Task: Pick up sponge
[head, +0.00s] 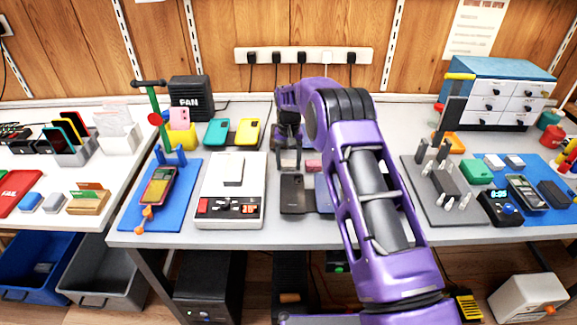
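My gripper (290,160) points down over the middle of the table, just behind a dark phone (294,195). Its two fingers look apart, with nothing seen between them. A small pink block (313,166) lies just right of the fingers, partly hidden by my purple arm. It may be the sponge, but it is too small to be sure. A green block (476,171) sits on the blue mat at the right.
A white device with red displays (230,212) stands left of the dark phone. Teal and yellow phone cases (247,132) lie behind it. A grey mat with tools (436,212) lies right of my arm. A power strip (303,56) is on the wall.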

